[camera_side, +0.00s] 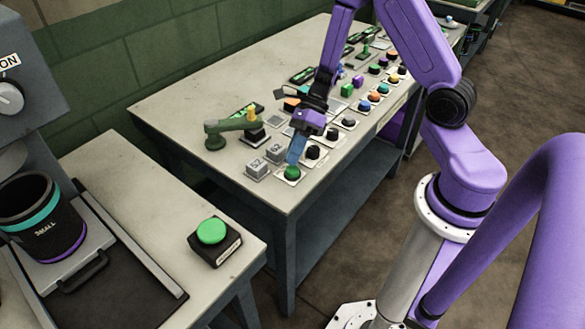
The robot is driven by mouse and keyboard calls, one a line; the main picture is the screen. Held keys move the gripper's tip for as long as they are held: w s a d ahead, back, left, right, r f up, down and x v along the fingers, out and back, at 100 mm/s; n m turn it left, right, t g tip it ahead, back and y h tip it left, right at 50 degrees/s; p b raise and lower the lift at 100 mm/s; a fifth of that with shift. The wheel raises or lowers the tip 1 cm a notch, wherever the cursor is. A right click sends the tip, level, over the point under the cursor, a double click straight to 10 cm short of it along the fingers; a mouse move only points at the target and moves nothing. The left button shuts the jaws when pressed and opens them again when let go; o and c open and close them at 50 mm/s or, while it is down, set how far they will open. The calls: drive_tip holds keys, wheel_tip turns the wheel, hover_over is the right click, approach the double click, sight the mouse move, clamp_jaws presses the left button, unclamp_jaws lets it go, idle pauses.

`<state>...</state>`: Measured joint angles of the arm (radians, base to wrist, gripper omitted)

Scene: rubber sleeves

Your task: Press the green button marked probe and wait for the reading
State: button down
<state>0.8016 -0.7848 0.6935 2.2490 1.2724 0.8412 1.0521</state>
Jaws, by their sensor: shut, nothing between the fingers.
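A green button (291,172) sits on a small white plate near the front corner of the long table. Its label is too small to read. My gripper (296,152) is shut and points down, with its blue fingertips just above or touching that button; I cannot tell which. A larger green button (211,231) on a black box stands on the nearer table at the lower left, and the writing on its label is too small to read. I see no reading that I can make out.
Grey blocks (257,168) stand left of my gripper. A dark green arm-like device (215,137) is behind them. Rows of coloured buttons (374,97) run along the long table (180,98). A black cup (42,222) marked SMALL stands at the left.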

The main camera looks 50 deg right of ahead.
drive_tip(key=shift+f, duration=0.15)
idle(0.6)
drive_tip(key=shift+f, duration=0.3)
drive_tip(key=shift+f, duration=0.4)
idle(0.7)
drive_tip(key=shift+r, duration=0.85)
drive_tip(key=shift+r, duration=2.5)
